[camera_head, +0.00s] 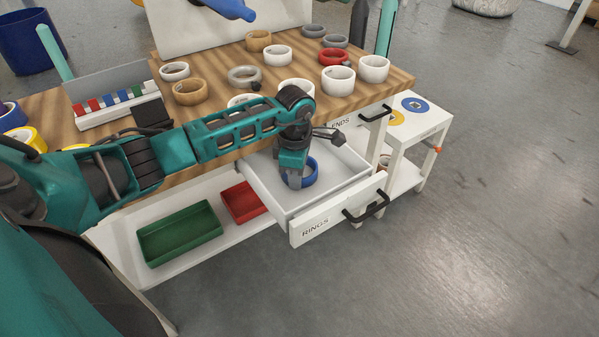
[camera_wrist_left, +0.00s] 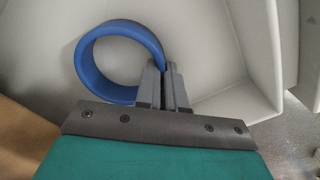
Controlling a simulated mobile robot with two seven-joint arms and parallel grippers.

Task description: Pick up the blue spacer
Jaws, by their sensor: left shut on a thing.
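The blue spacer (camera_head: 310,171) is a blue ring inside the open drawer marked RINGS (camera_head: 345,173). My left gripper (camera_head: 295,182) reaches down into the drawer at the ring's left side and partly hides it. In the left wrist view the blue spacer (camera_wrist_left: 88,62) shows as a wide round band. There my left gripper (camera_wrist_left: 164,68) is shut on the ring's wall, with one finger inside the ring and one outside. I cannot tell whether the ring still touches the drawer floor. My right gripper does not show.
The wooden table (camera_head: 215,102) above the drawer holds several white, tan, grey and red rings. Green (camera_head: 180,233) and red (camera_head: 243,202) trays lie on the lower shelf. A small white side table (camera_head: 423,122) stands at the right. The floor in front of the drawer is clear.

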